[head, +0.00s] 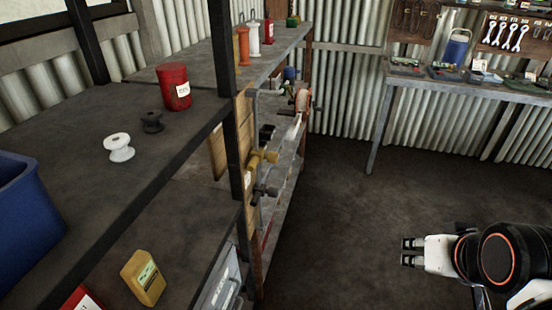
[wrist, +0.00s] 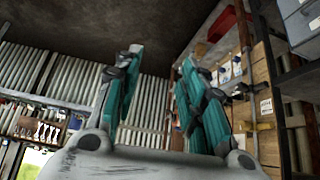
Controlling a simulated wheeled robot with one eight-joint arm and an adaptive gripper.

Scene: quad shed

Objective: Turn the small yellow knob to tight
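A yellow fitting with a knob-like end (head: 262,157) sticks out from the wooden panel at the end of the near shelf. It is small, and I cannot tell its turn position or which part is the small knob. A yellow piece that looks like the same fitting (wrist: 257,127) shows at the right of the wrist view, which looks upside down. My gripper (head: 410,252) is at the lower right of the head view, well apart from the fitting, over the floor. In the wrist view its two fingers (wrist: 158,65) are spread with nothing between them.
Dark fittings (head: 266,190) stick out below and above the yellow one. A black upright post (head: 230,130) stands just left of them. The shelf holds a red can (head: 173,86) and spools. Bare floor (head: 345,200) lies between the shelf and my gripper.

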